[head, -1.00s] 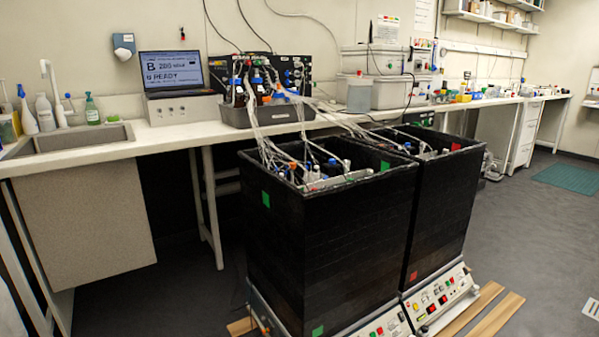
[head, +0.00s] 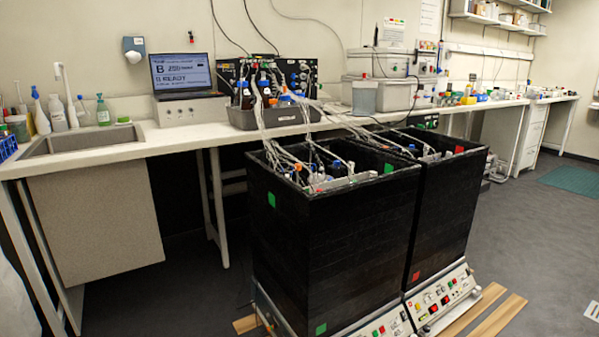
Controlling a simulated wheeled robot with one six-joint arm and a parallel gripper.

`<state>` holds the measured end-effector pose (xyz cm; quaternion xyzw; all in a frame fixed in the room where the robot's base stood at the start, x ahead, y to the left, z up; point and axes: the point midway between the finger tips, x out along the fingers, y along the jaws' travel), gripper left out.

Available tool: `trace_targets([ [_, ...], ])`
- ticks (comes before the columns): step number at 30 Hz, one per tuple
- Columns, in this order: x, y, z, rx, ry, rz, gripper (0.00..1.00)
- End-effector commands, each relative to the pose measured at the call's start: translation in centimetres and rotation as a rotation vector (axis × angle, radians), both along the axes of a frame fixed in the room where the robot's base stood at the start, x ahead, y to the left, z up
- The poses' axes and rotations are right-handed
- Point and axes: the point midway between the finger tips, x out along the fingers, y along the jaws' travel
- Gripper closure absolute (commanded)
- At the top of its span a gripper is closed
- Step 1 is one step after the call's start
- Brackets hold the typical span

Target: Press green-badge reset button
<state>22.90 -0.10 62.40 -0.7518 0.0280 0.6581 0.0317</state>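The right black box (head: 445,215) carries red badges (head: 414,276). Its own panel (head: 440,297) shows red, green and dark controls. My gripper is not in view.
A long white bench (head: 180,140) runs behind the boxes, with a sink (head: 85,138), a laptop (head: 186,74) and a grey bottle tray (head: 270,117). Tubes hang from it into both boxes. Wooden planks (head: 490,315) lie beside the right panel.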

Motion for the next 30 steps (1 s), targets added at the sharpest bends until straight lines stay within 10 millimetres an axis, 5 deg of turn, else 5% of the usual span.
trace_targets([
  [9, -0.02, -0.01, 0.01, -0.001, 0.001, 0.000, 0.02],
  [30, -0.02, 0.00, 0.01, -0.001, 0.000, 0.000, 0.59],
])
